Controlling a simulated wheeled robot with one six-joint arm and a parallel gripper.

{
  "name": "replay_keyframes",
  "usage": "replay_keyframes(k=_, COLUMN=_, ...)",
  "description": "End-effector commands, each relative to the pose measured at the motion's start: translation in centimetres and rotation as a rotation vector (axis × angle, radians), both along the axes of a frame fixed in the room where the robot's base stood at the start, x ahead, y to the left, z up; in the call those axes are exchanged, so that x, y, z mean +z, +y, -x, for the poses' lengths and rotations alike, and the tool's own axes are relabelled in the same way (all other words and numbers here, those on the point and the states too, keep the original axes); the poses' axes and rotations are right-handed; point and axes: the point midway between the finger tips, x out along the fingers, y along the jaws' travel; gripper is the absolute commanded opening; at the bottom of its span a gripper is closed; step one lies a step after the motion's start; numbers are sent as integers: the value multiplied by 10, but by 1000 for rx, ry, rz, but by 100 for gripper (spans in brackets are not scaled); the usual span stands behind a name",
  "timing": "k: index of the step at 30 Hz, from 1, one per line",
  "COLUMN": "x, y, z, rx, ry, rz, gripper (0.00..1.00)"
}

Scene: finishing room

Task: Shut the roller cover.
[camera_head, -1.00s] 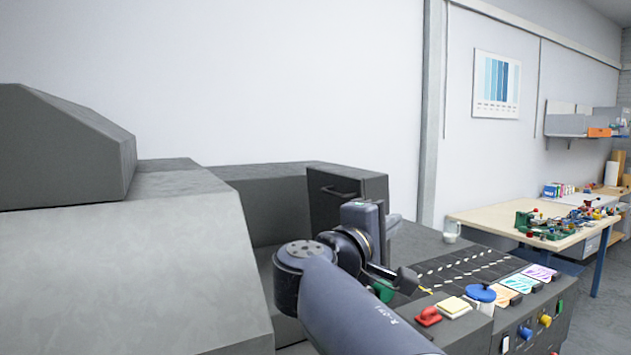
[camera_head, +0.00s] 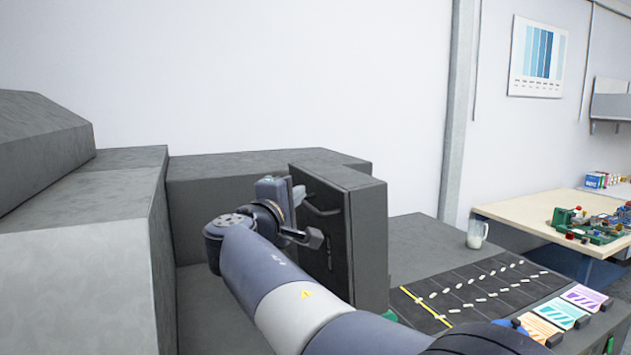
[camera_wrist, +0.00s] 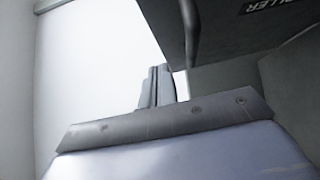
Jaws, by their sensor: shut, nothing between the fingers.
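The roller cover (camera_head: 367,245) is a dark grey, thick panel standing upright, out from the grey machine, with open space to its left. Its bar handle (camera_head: 322,205) is on the left-facing side. My gripper (camera_head: 297,194) is at the upper part of that side, close to the handle; I cannot tell whether they touch. In the wrist view my gripper's fingers (camera_wrist: 157,86) are shut together and empty. The cover's dark face with part of the word "ROLLER" fills the top right there (camera_wrist: 235,30). My arm hides the lower part of the cover's face.
The grey machine housing (camera_head: 75,250) rises at the left. A black panel with white marks (camera_head: 470,290) and coloured cards (camera_head: 560,313) lies right of the cover. A glass (camera_head: 475,234) stands behind it. A wooden table (camera_head: 525,212) is farther right.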

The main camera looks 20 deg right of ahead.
Motion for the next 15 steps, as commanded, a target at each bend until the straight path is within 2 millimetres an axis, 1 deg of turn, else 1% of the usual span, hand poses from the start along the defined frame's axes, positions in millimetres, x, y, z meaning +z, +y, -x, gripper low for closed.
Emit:
replay_keyframes(k=1, x=3, y=-9, z=-8, rx=-5, ry=3, rz=-1, gripper=0)
replay_keyframes(k=6, x=5, y=-32, z=-6, rx=-4, ry=1, rz=0, gripper=0)
replay_keyframes(k=10, x=5, y=-42, z=-6, rx=-2, ry=1, rz=-1, gripper=0)
replay_keyframes(k=15, x=4, y=-46, z=-6, rx=0, ry=1, rz=-1, gripper=0)
